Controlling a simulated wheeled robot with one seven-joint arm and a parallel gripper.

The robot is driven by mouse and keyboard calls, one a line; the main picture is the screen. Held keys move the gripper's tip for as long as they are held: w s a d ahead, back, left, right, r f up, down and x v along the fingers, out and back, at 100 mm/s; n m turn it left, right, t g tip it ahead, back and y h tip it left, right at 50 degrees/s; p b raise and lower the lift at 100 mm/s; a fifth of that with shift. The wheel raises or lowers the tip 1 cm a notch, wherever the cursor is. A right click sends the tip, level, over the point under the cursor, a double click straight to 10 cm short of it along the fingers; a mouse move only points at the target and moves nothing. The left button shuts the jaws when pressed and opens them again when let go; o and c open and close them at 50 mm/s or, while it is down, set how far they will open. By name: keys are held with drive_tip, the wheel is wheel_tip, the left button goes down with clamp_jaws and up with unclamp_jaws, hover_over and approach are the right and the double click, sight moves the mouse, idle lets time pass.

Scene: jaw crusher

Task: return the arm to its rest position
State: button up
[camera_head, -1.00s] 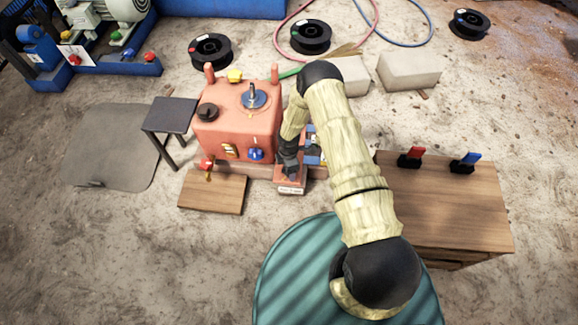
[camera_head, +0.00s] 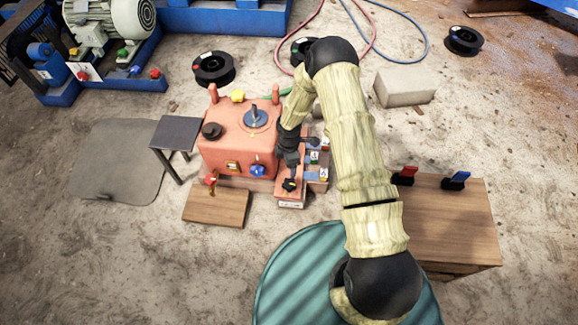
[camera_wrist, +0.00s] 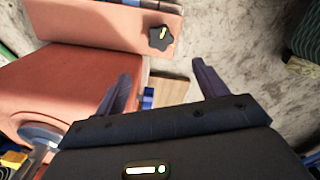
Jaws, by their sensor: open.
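My arm (camera_head: 362,150) reaches forward from the bottom right and bends down at the elbow. My gripper (camera_head: 289,158) hangs just right of the orange-red machine (camera_head: 225,148), above a small red panel (camera_head: 290,200) with a black knob (camera_head: 289,185). In the wrist view my gripper (camera_wrist: 160,85) has its two fingers spread wide with nothing between them. The black knob with a yellow mark (camera_wrist: 161,38) lies beyond the fingertips, apart from them. The machine's red side (camera_wrist: 60,90) fills the left of that view.
A wooden cabinet (camera_head: 445,225) with red and blue clips stands at right. A small dark table (camera_head: 177,134) and a wooden board (camera_head: 216,206) are by the machine. A concrete block (camera_head: 405,87) and black spools (camera_head: 213,68) lie behind.

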drive_tip(key=shift+r, duration=0.8)
drive_tip(key=shift+r, duration=0.1)
drive_tip(key=s+d+r+m+t, duration=0.1)
drive_tip(key=s+d+r+m, duration=0.3)
drive_tip(key=r, duration=0.6)
drive_tip(key=d+r+m, duration=0.3)
drive_tip(key=r+m, duration=0.2)
drive_tip(key=r, duration=0.6)
drive_tip(key=s+d+r+m+t, duration=0.2)
drive_tip(key=s+d+r+m, duration=0.2)
drive_tip(key=s+r+m, duration=0.85)
wheel_tip(320, 180, up, 38)
drive_tip(key=s+n+p, duration=0.1)
drive_tip(key=p, duration=3.6)
drive_tip(key=shift+a+f, duration=0.15)
drive_tip(key=shift+f, duration=0.05)
